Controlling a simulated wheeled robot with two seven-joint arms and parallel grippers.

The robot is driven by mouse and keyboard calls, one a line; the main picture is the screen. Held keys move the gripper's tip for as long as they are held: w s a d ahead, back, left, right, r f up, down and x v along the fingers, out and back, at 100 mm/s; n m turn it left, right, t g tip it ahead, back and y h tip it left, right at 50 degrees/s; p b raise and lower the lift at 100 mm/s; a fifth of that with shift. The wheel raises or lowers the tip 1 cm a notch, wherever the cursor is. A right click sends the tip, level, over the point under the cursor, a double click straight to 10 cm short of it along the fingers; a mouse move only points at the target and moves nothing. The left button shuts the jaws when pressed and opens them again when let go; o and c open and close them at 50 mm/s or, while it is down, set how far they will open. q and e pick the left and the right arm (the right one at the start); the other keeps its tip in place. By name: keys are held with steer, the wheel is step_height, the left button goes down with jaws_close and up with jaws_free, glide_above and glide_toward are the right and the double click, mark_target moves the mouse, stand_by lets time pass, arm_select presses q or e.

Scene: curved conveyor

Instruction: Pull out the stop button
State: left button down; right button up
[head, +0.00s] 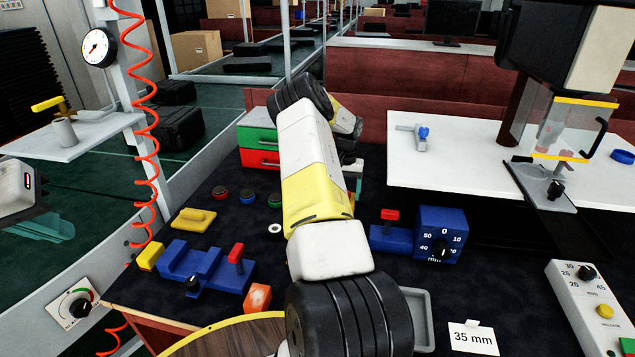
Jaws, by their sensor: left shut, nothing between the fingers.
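No button is clearly marked as the stop button. A red round button (220,193) sits on the dark bench, beside a blue one (247,196) and a green one (274,201). I cannot tell if the red one is the stop button. My left gripper (50,226) is at the left edge, shut and empty, far left of the buttons and partly cut off by the frame. My right arm (312,185) crosses the middle of the view and folds over at the top. Its wrist is mostly hidden behind the arm, and I cannot see its fingertips.
A blue fixture with a red lever (210,268) stands at lower left. A blue dial box (441,235) is right of my right arm. A white control panel (590,305) is at far right. A red coiled hose (146,150) hangs by the post. A white table (455,175) lies behind.

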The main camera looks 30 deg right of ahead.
steer(key=shift+w+d+r, duration=0.2)
steer(key=shift+w+r, duration=0.05)
steer(key=shift+r, duration=0.45)
steer(key=c, duration=0.5)
steer(key=shift+s+r, duration=0.1)
steer(key=shift+r, duration=0.05)
steer(key=shift+c, duration=0.8)
steer(key=shift+a, duration=0.1)
steer(key=shift+f, duration=0.2)
steer(key=shift+s+a+r, duration=0.15)
steer(key=shift+r, duration=0.05)
steer(key=o, duration=2.2)
steer(key=shift+r, duration=0.1)
steer(key=shift+c, duration=0.2)
steer(key=shift+r, duration=3.5)
